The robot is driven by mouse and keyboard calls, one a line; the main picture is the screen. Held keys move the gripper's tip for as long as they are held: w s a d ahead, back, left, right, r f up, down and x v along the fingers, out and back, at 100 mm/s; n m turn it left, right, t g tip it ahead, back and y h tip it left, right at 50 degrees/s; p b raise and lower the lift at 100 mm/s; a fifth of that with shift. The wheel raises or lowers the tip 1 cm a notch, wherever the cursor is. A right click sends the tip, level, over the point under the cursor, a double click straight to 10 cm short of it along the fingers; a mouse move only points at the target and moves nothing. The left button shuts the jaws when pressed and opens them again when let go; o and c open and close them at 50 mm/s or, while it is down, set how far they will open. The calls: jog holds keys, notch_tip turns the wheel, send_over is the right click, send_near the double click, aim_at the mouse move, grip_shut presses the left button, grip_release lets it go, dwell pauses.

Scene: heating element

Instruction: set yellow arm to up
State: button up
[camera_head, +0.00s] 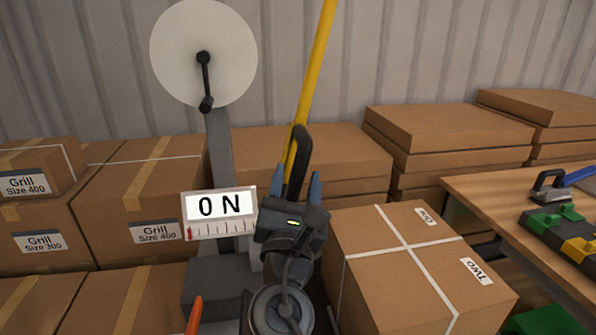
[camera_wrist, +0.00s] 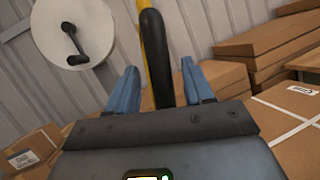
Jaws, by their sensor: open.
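The yellow arm (camera_head: 314,75) is a long bar that rises steeply in the head view, leaning a little to the right at its top. A black curved handle (camera_head: 302,150) sits on its lower part. My gripper (camera_head: 297,185) is open, its two blue fingers on either side of the handle in the picture. In the wrist view the black handle (camera_wrist: 155,55) stands between the blue fingertips of my gripper (camera_wrist: 161,82), with gaps on both sides. The lower end of the arm is hidden behind my gripper.
A white disc with a black crank (camera_head: 205,75) stands on a grey post at the left. Cardboard boxes (camera_head: 420,265) crowd both sides. A wooden table (camera_head: 500,190) with tools is at the right.

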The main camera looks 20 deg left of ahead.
jog(key=shift+v, duration=2.2)
jog(key=s+d+f+m+g+h, duration=0.1)
jog(key=s+d+f+m+g, duration=0.2)
jog(key=d+f, duration=0.35)
jog(key=s+d+f+m, duration=0.3)
jog(key=d+f+m, duration=0.2)
jog(key=f, duration=0.3)
jog(key=s+d+f+m+g+h, duration=0.1)
jog(key=s+d+f+m+g, duration=0.1)
jog(key=s+d+f+m, duration=0.7)
jog(key=s+d+r+m+h, duration=0.2)
jog(key=s+d+r+m, duration=0.2)
jog(key=s+d+m, duration=0.5)
jog(key=s+d+r+m+g+h, duration=0.1)
jog(key=s+d+r+m+h, duration=0.1)
jog(key=s+d+r+m, duration=0.3)
jog(key=s+d+m, duration=0.4)
jog(key=s+m, duration=0.1)
jog(key=s, duration=0.5)
jog(key=shift+d+r+m+h, duration=0.2)
jog(key=shift+d+m+h, duration=0.1)
jog(key=shift+d+h, duration=0.1)
jog(key=shift+s, duration=0.1)
